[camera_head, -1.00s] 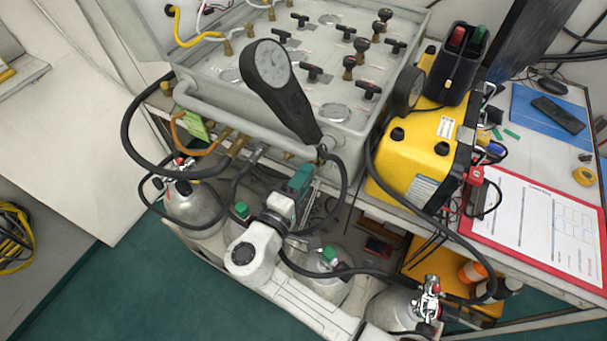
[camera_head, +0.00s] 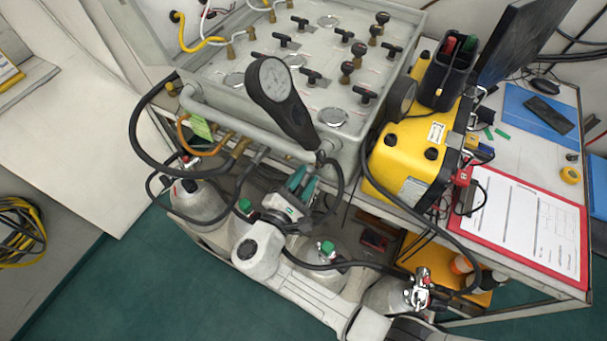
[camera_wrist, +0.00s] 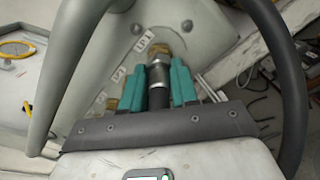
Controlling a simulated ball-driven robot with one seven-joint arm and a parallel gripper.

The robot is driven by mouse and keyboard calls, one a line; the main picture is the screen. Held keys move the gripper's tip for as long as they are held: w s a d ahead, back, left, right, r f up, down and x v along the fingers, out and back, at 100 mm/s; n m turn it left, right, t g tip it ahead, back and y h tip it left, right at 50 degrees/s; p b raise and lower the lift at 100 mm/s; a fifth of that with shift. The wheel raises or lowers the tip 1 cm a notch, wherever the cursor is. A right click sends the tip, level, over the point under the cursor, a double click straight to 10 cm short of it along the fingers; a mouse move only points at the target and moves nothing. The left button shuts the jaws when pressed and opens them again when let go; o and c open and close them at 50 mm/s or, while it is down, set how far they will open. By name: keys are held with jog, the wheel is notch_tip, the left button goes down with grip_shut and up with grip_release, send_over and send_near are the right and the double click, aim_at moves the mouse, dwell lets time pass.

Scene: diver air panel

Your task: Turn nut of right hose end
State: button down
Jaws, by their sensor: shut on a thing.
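In the wrist view, the right hose end (camera_wrist: 157,73) has a grey metal nut and sits against a brass fitting (camera_wrist: 160,50) on the panel's side, beside a label that seems to read LP 1. Its black hose runs back between my fingers. My gripper (camera_wrist: 158,84) has teal fingers on both sides of the hose end and is shut on it. In the head view, my gripper (camera_head: 301,178) is below the panel's front right corner, under the round gauge (camera_head: 274,79). The nut is hidden there.
The grey panel (camera_head: 225,112) with black knobs is above my gripper. Gas cylinders (camera_head: 197,203) stand below, with black hoses looping around. A yellow unit (camera_head: 405,165) and a red clipboard (camera_head: 522,222) are on the right. A thick dark hose (camera_wrist: 290,90) arcs at right in the wrist view.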

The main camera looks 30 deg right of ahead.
jog(key=shift+n+p, duration=0.3)
jog(key=shift+n, duration=0.4)
jog(key=shift+f, duration=0.1)
jog(key=c, duration=0.8)
grip_release()
jog(key=shift+c, duration=0.2)
jog(key=shift+a, duration=0.1)
jog(key=b+v, duration=0.2)
jog(key=v, duration=0.8)
jog(key=shift+s+a+b, duration=0.2)
jog(key=shift+s+b, duration=0.05)
jog(key=shift+b, duration=0.05)
